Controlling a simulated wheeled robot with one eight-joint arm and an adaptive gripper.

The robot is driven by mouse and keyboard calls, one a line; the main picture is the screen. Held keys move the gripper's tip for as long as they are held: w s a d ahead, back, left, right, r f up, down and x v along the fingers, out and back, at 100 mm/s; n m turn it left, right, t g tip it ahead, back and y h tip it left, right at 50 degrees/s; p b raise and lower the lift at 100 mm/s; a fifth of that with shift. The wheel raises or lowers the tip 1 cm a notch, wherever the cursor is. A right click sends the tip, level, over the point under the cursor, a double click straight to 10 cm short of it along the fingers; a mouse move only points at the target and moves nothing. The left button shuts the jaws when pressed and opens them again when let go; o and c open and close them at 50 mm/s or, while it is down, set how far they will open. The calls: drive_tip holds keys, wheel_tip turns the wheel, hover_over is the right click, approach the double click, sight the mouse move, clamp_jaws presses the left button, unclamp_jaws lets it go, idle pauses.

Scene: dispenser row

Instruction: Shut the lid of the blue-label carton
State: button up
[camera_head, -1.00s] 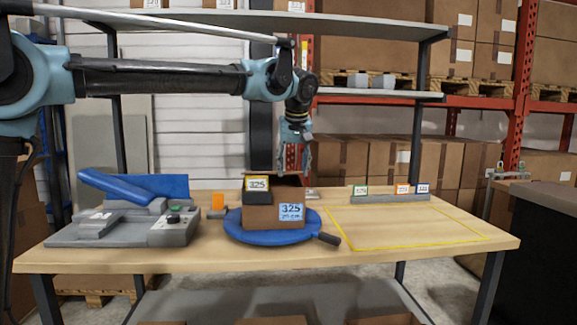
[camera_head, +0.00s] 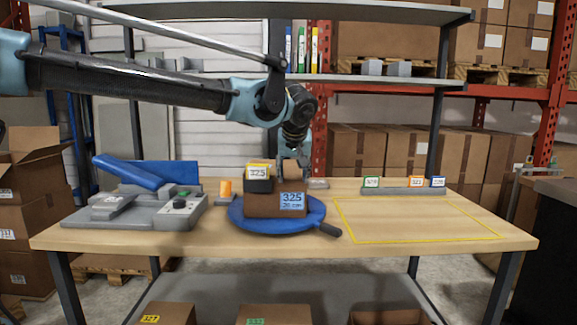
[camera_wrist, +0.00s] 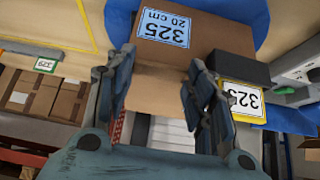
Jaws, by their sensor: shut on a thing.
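The blue-label carton (camera_head: 262,208) is a small brown box on a round blue turntable (camera_head: 243,224); its blue label reads 325, 20 cm. The carton (camera_wrist: 215,38) shows upside down in the wrist view, with its brown lid flap (camera_wrist: 158,98) reaching toward me. My gripper (camera_head: 291,171) is at the carton's upper back edge, pointing down. In the wrist view my gripper (camera_wrist: 160,65) has its fingers on either side of the flap, shut on it. The lid's exact angle is hard to tell. A black block (camera_head: 257,184) with a yellow 325 label sits against the carton's left side.
A grey device with a blue lever (camera_head: 135,173) stands left on the table. An orange-topped item (camera_head: 225,188) is beside the turntable. The turntable's dark handle (camera_head: 329,229) points front right. A yellow-outlined area (camera_head: 415,222) at right is clear, with a card rail (camera_head: 404,190) behind it.

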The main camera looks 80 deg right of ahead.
drive_tip(key=shift+s+f, duration=0.15)
drive_tip(key=o, duration=1.5)
drive_tip(key=shift+s, duration=0.1)
drive_tip(key=shift+o, duration=0.2)
drive_tip(key=shift+r, duration=0.2)
drive_tip(key=v, duration=1.1)
drive_tip(key=shift+a+r, duration=0.2)
drive_tip(key=shift+r, duration=0.05)
